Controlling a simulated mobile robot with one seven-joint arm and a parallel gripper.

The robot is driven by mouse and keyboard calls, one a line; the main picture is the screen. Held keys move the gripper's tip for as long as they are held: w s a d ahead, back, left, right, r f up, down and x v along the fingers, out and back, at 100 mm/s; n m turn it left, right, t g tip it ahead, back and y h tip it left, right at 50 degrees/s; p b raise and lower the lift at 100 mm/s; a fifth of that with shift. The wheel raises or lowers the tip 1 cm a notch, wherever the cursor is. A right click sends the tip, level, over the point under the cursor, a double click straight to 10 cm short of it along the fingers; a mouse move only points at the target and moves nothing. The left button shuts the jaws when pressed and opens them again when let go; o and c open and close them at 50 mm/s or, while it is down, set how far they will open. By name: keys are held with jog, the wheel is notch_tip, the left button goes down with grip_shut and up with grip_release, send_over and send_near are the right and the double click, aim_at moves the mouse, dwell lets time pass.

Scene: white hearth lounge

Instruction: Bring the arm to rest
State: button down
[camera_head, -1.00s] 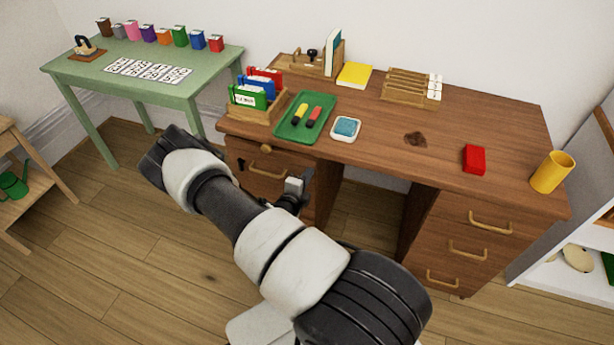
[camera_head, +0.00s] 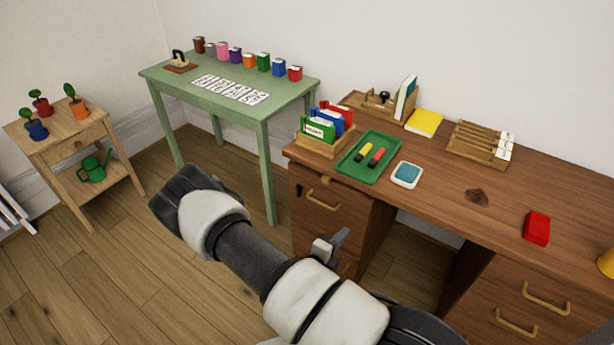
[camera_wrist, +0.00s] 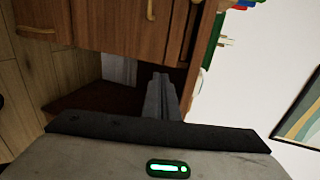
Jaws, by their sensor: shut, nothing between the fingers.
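My arm reaches up from the bottom of the head view and bends back at a pale joint. My gripper (camera_head: 332,244) shows only in part behind the arm, in front of the brown desk's (camera_head: 450,210) left drawers. In the wrist view my gripper's fingers (camera_wrist: 162,95) lie together, shut and empty. Beyond them are the desk's drawer fronts, turned sideways, and a dark gap. Nothing is seen touching the fingers.
The desk bears a green tray (camera_head: 349,166), a card box (camera_head: 323,145), a red block (camera_head: 537,228) and a yellow cup (camera_head: 607,263). A green table (camera_head: 190,88) and a plant stand (camera_head: 60,152) stand left. Wooden floor (camera_head: 110,265) is open left of my arm.

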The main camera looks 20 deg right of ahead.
jog(key=s+r+m+g+y, duration=0.1)
jog(key=s+r+m+g, duration=0.35)
jog(key=r+m, duration=0.9)
jog(key=s+r+m+g+y, duration=0.1)
jog(key=s+r+m+g, duration=0.35)
jog(key=r+m, duration=0.85)
jog(key=s+a+r+m+t+y, duration=0.3)
jog(key=s+a+r+m+y, duration=0.15)
jog(key=a+r+m, duration=0.3)
jog(key=s+a+r+m+t+y, duration=0.2)
jog(key=s+a+r+m+y, duration=0.3)
jog(key=r+m, duration=0.35)
notch_tip(320, 180, up, 16)
jog(key=a+m+p, duration=0.1)
jog(key=a+p, duration=0.1)
jog(key=p, duration=1.3)
jog(key=shift+w+f+t+p, duration=0.25)
jog(key=shift+w+t+p, duration=0.05)
jog(key=shift+w+p, duration=0.15)
jog(key=shift+d+y, duration=0.15)
jog(key=shift+y, duration=0.1)
